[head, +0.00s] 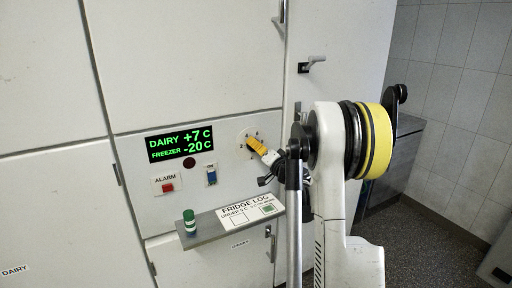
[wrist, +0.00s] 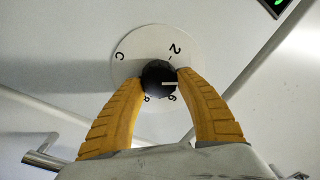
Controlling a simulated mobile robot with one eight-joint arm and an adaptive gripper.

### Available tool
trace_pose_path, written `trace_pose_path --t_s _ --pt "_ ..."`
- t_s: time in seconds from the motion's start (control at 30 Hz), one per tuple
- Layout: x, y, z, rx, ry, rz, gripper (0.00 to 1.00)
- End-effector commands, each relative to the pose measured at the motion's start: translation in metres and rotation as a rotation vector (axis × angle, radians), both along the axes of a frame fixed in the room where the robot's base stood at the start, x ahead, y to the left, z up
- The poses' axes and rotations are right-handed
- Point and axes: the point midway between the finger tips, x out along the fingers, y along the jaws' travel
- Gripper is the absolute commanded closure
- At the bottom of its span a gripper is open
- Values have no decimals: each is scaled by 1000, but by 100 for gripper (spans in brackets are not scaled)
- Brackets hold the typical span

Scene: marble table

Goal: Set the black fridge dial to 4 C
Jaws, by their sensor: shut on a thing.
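The black fridge dial (wrist: 156,74) sits on a round pale plate (wrist: 128,48) on the white front. In the wrist view its white pointer line points right, between the printed 2 and 6; any mark there is hidden by my right finger. An 8 and a C also show on the plate. My gripper (wrist: 161,84) has its two yellow fingers shut on the dial, one on each side. In the head view the plate shows behind my gripper (head: 252,142), which hides the dial. The green display (head: 181,142) reads DAIRY +7 C and FREEZER -20 C.
Below the display are a red alarm button (head: 168,187) and a blue switch (head: 211,175). A small grey shelf (head: 208,234) juts out below, bearing a green-capped object (head: 190,222) and a FRIDGE LOG card (head: 248,211). A door handle (head: 312,64) projects above right.

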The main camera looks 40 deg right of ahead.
Motion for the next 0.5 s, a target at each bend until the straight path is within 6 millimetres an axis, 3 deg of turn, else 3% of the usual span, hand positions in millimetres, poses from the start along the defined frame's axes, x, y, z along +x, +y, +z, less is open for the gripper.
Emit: trace_pose_path --t_s 0.13,0.17,0.23,0.5 --pt "0 0 0 1 -1 -1 88" --pt "0 0 0 1 -1 -1 55" --pt "0 0 0 2 -1 -1 34" --pt "0 0 0 1 -1 -1 34"
